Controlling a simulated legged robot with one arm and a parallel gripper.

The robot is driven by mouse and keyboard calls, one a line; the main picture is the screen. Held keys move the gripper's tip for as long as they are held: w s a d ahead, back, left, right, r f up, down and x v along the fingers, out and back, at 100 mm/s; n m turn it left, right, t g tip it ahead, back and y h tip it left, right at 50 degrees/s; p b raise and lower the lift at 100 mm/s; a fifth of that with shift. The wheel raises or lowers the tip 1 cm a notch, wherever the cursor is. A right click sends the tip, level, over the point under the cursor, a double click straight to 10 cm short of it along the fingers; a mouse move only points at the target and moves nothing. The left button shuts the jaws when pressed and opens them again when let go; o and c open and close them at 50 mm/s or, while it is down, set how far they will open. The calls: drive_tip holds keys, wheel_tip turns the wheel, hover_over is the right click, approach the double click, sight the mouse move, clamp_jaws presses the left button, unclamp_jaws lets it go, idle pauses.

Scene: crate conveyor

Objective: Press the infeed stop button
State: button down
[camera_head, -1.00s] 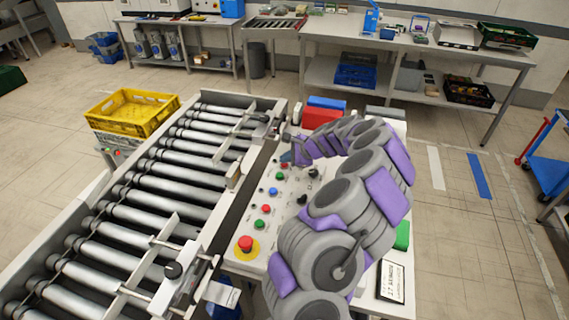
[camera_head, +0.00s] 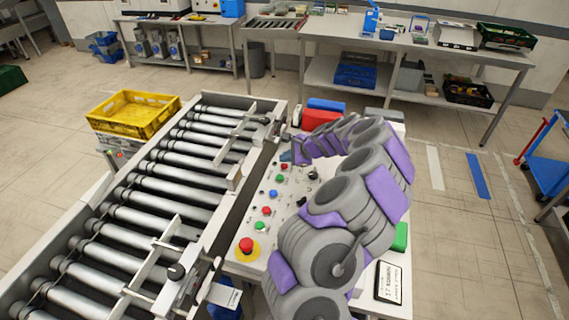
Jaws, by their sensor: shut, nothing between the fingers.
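A light grey control panel (camera_head: 283,214) stands right of the roller conveyor and carries several buttons and knobs. One red button (camera_head: 282,167) is near its far end, above a green button (camera_head: 280,179) and a blue one (camera_head: 273,192). Another red button (camera_head: 267,211) is lower, above a second green button (camera_head: 260,226). A large red mushroom button (camera_head: 246,245) on a yellow base is nearest. Labels are too small to read, so I cannot tell which is infeed stop. My gripper (camera_head: 293,153) is shut at the panel's far end, just beyond the upper red button; contact cannot be told.
The empty roller conveyor (camera_head: 150,187) runs along the panel's left side. A yellow crate (camera_head: 134,113) stands to its left. Red and blue bins (camera_head: 320,119) lie behind the panel. A tablet (camera_head: 389,282) lies on the panel's near right. My arm hides the panel's right part.

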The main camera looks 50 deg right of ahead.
sight(286, 167)
drive_tip(key=shift+r, duration=0.1)
wheel_tip(286, 167, up, 5)
drive_tip(key=p, duration=0.4)
drive_tip(key=shift+p, duration=0.3)
idle(0.8)
